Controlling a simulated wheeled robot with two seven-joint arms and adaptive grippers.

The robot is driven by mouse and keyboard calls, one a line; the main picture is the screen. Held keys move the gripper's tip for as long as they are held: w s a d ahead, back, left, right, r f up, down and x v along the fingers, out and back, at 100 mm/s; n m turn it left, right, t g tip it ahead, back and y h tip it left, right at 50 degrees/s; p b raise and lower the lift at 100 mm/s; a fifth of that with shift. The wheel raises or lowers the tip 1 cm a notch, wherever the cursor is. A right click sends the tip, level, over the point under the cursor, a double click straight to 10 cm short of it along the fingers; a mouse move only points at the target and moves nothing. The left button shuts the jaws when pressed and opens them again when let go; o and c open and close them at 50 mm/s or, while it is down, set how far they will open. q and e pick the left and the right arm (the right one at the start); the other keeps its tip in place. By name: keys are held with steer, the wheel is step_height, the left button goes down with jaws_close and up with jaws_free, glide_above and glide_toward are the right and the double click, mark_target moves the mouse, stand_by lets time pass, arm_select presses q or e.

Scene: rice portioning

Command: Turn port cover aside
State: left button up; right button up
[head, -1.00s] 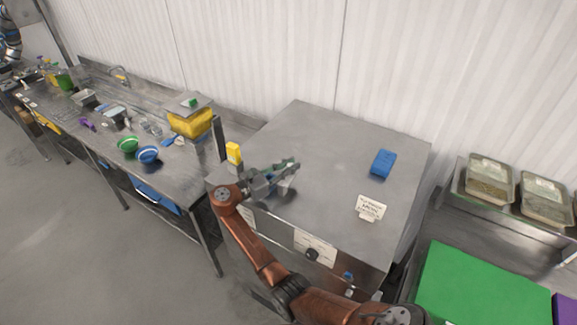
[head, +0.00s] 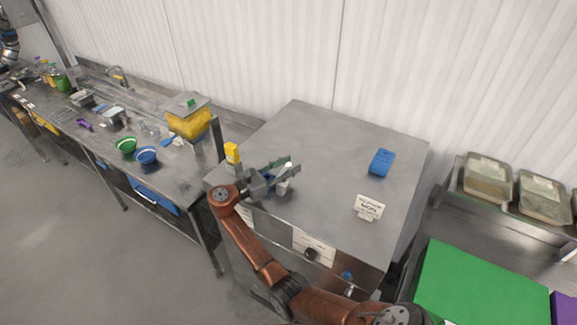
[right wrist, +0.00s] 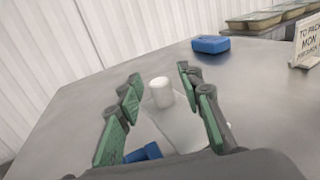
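The port cover (right wrist: 185,132) appears as a pale flat plate with a white upright knob (right wrist: 161,92), on the steel machine top (head: 325,145). My right gripper (head: 287,168) is low over the front left of that top. In the right wrist view my right gripper (right wrist: 160,76) is open, with its green-padded fingers apart on either side of the knob; I see no clear contact. A blue part (right wrist: 143,153) sits by the plate's near left side, partly hidden by the gripper. The port opening cannot be seen. My left gripper is out of view.
A yellow block (head: 232,152) stands left of my right gripper. A blue object (head: 382,162) and a white sign (head: 369,207) are on the machine's right side. The middle and back of its top are clear. A green board (head: 480,285) lies at lower right.

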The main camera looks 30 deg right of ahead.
steer(key=a, duration=0.8)
steer(key=s+a, duration=0.1)
steer(key=a, duration=0.3)
steer(key=shift+s, duration=0.1)
